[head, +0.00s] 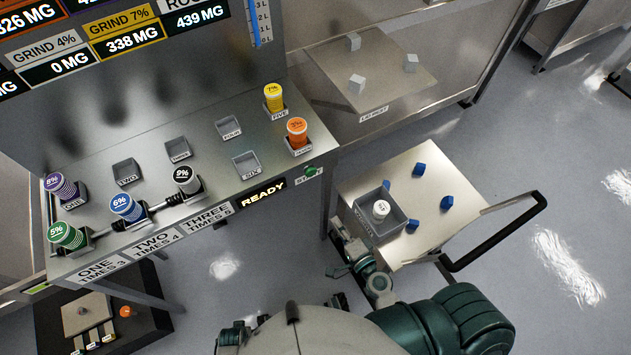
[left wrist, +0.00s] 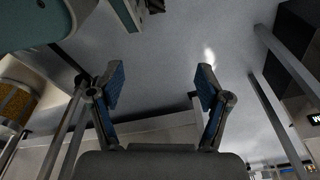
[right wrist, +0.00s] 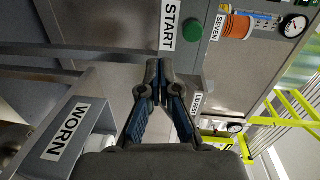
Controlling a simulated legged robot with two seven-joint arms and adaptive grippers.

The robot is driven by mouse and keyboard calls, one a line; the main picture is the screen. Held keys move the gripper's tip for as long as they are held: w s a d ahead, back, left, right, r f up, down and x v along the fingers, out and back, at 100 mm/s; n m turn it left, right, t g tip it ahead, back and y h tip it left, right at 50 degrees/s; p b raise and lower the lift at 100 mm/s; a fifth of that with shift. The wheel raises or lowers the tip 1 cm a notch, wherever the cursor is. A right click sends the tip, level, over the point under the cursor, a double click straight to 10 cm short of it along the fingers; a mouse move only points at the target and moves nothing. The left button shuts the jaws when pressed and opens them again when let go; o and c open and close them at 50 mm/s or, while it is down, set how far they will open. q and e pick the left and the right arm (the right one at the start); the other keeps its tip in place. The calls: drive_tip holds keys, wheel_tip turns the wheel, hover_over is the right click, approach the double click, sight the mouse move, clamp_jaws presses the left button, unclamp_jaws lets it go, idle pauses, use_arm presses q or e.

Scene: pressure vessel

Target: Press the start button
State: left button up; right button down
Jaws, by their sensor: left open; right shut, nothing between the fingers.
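The green start button (head: 311,171) is on the front edge of the steel bench, right of the READY display. It also shows in the right wrist view (right wrist: 222,28), beside a white START label (right wrist: 169,24). My right gripper (right wrist: 159,68) is shut and empty, its fingertips below the label and left of the button, apart from the button in that picture. In the head view the right gripper (head: 346,250) is low beside the cart, below the button. My left gripper (left wrist: 160,77) is open and empty over the floor in the left wrist view.
The bench (head: 225,190) holds grey sockets and several coloured numbered canisters. A cart (head: 430,170) with blue pieces and a grey tray (head: 361,222) stands right of the bench, close to my right gripper. The WORN-labelled box (right wrist: 55,155) is at lower left in the right wrist view.

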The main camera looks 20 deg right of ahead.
use_arm(q)
drive_tip(key=shift+w+r, duration=0.3)
drive_tip(key=shift+r, duration=0.15)
use_arm(e)
drive_tip(key=shift+m+t, duration=0.6)
drive_tip(key=r, duration=0.4)
drive_tip(key=shift+d+r, duration=0.25)
drive_tip(key=shift+r, duration=0.05)
drive_tip(key=p, duration=0.3)
approach(312, 174)
drive_tip(key=p+x, duration=0.2)
drive_tip(key=x, duration=0.4)
drive_tip(key=shift+w+a+r, duration=0.1)
drive_tip(key=shift+w, duration=0.2)
use_arm(q)
drive_tip(key=s+a+f, duration=0.2)
drive_tip(key=s+f, duration=0.5)
drive_tip(key=s, duration=0.4)
drive_tip(key=shift+s+f+g, duration=0.25)
drive_tip(key=shift+f+g, duration=0.05)
drive_tip(key=shift+f, duration=0.05)
use_arm(e)
drive_tip(key=shift+w+a, duration=0.1)
drive_tip(key=shift+w, duration=0.25)
